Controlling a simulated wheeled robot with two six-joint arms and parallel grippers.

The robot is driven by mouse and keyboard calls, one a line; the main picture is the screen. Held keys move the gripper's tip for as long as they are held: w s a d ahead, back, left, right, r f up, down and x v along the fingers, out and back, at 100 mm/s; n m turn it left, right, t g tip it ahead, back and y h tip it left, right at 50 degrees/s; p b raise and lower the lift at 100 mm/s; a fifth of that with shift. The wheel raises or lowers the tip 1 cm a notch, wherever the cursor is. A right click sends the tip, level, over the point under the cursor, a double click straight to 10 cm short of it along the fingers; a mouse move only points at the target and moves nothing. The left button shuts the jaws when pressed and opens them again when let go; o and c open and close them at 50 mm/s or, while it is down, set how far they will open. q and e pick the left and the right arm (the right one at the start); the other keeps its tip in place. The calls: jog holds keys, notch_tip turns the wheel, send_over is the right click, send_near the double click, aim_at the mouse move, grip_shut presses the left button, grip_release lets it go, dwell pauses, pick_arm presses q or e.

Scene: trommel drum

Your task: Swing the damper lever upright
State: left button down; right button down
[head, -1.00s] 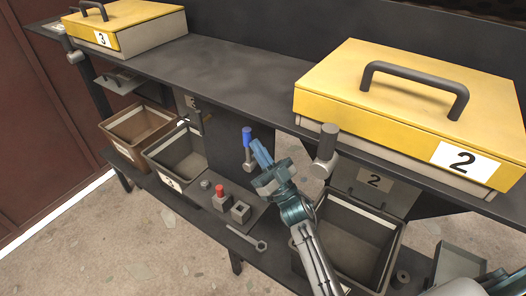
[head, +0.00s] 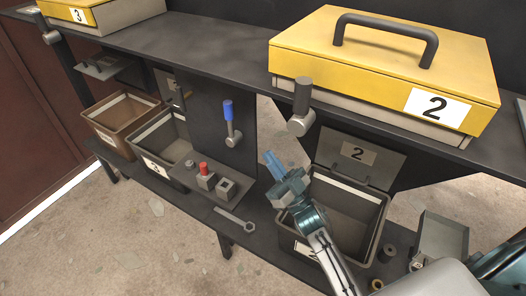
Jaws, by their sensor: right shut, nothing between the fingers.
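A lever with a blue grip (head: 228,110) stands about upright on the dark panel below the shelf, its grey pivot (head: 233,138) at the bottom. Another lever, with a dark grip (head: 303,94) and a grey pivot, sticks up at the shelf's front edge, also about upright. Which one is called the damper lever, I cannot tell. My right gripper (head: 272,162) is shut and empty, in front of the bin marked 2, below and right of the blue-gripped lever and apart from it. My left gripper is out of view.
A yellow-lidded box marked 2 (head: 453,78) stands on the dark shelf (head: 215,55). Open bins (head: 380,222) sit on the lower bench. A red-topped block (head: 205,175), a square socket block (head: 227,188) and a wrench (head: 235,220) lie left of my gripper.

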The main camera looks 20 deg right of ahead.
jog(key=s+d+f+m+g+h, duration=0.3)
jog(key=d+f+g+h, duration=0.15)
jog(key=f+h, duration=0.2)
jog(key=s+d+f+m+g+h, duration=0.2)
jog(key=d+f+m+g+h, duration=0.1)
jog(key=f+m+g+h, duration=0.25)
jog(key=s+a+f+n+g+h, duration=0.1)
jog(key=s+f+n+g, duration=0.3)
jog(key=s, duration=0.6)
jog(key=s+f+g, duration=0.2)
jog(key=s+g, duration=0.4)
jog(key=s, duration=0.4)
notch_tip(320, 180, down, 30)
jog(key=d+g, duration=0.1)
jog(key=d, duration=0.2)
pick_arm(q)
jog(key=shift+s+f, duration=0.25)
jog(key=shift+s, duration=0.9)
pick_arm(e)
jog(key=s+f+g, duration=0.1)
jog(key=s+f, duration=1.6)
jog(key=f, duration=0.1)
jog(key=shift+s+d+f, duration=0.3)
jog(key=shift+d+f, duration=0.1)
jog(key=shift+d, duration=0.05)
